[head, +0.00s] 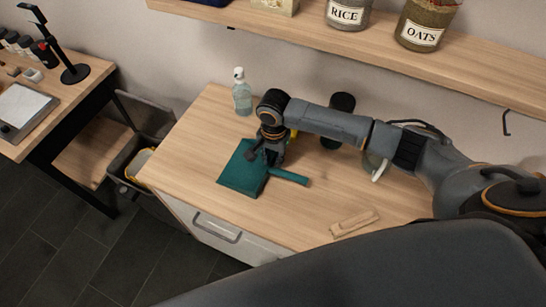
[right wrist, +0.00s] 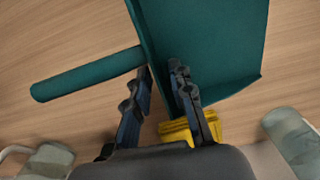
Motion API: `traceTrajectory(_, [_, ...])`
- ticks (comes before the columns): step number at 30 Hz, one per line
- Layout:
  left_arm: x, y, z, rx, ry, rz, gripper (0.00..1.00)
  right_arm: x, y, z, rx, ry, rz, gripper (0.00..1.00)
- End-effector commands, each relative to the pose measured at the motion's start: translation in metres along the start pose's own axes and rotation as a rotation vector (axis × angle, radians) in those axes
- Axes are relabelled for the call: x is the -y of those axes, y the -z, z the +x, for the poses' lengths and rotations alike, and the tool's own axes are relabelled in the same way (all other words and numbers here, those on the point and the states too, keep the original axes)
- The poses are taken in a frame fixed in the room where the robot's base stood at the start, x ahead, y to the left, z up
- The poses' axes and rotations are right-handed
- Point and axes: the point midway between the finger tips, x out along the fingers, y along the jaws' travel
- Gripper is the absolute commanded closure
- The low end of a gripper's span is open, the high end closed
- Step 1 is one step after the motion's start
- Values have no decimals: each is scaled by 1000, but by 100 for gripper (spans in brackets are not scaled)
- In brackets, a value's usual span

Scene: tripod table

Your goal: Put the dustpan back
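A teal dustpan (head: 241,169) lies on the wooden counter, its handle (head: 289,176) pointing right in the head view. In the right wrist view the pan (right wrist: 205,35) fills the top and the handle (right wrist: 85,75) runs to the left. My right gripper (head: 267,158) is low over the dustpan where handle and pan meet. In the right wrist view its two fingers (right wrist: 163,70) stand apart, with a gap between the tips. Part of the pan shows behind that gap; I cannot tell whether the fingers touch it. My left gripper is not in view.
A clear bottle (head: 242,97) stands at the counter's back left. A yellow object (right wrist: 190,131) sits close by the gripper. A mug (head: 378,170) is partly hidden by my arm. A wooden piece (head: 354,224) lies near the front edge. A black hook (head: 506,123) is on the wall under the shelf.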

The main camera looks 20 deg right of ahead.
Motion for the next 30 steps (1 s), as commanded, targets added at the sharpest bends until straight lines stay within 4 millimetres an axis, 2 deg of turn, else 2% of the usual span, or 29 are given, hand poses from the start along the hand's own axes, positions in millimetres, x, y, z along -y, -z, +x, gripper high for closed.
traceTrajectory(11, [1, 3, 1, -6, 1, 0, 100, 0, 1, -5, -1, 0, 0, 72])
traceTrajectory(14, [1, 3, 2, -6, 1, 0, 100, 1, 1, -18, -2, 2, -1, 72])
traceTrajectory(24, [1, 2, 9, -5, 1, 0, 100, 1, 1, -89, -2, 3, 0, 72])
traceTrajectory(30, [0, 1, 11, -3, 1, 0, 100, 1, 1, -116, -1, 2, 0, 72])
